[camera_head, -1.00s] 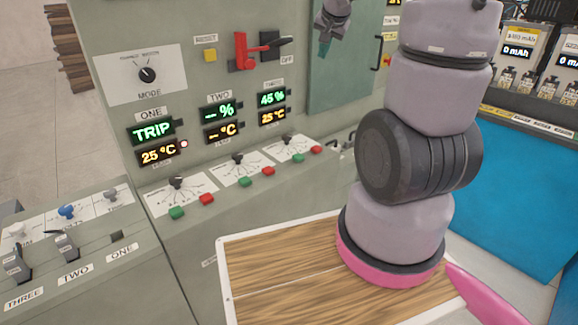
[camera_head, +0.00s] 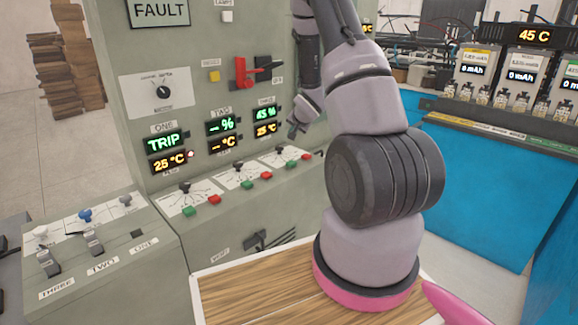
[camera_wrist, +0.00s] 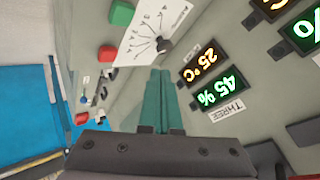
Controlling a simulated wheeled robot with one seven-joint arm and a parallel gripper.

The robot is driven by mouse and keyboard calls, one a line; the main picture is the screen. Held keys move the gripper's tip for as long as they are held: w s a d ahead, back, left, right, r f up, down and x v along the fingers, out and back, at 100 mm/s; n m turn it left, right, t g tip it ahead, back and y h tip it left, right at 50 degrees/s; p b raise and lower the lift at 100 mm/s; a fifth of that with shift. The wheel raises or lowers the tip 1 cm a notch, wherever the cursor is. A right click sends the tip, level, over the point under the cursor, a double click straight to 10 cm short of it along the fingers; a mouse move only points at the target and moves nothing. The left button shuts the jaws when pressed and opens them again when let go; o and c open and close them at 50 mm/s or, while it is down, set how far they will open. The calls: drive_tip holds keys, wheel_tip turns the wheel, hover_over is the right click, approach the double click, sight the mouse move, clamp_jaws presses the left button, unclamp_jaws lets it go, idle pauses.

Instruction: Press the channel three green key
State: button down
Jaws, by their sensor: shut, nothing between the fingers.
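The channel three green key (camera_head: 291,162) sits on the sloped ledge below the three display, left of the red key (camera_head: 306,156). In the wrist view the green key (camera_wrist: 121,13) is at the top, above the red key (camera_wrist: 107,53) and beside the channel three dial (camera_wrist: 163,43). My gripper (camera_head: 293,130) hangs in front of the panel above the ledge, partly behind my arm. In the wrist view its teal fingers (camera_wrist: 160,72) are together and empty, apart from the green key. The channel three display (camera_wrist: 207,88) reads 45 % and 25 °C.
Channel two's green key (camera_head: 246,184) and red key (camera_head: 267,175), and channel one's green key (camera_head: 190,211) and red key (camera_head: 214,199), lie left along the ledge. A red switch handle (camera_head: 243,72) juts from the panel. A wooden board (camera_head: 240,300) lies below.

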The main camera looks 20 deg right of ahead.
sight(292, 164)
drive_tip(key=shift+f, duration=4.35)
drive_tip(key=shift+f, duration=0.15)
drive_tip(key=shift+f, duration=0.3)
drive_tip(key=shift+f, duration=0.4)
drive_tip(key=shift+r, duration=0.85)
drive_tip(key=shift+r, duration=2.5)
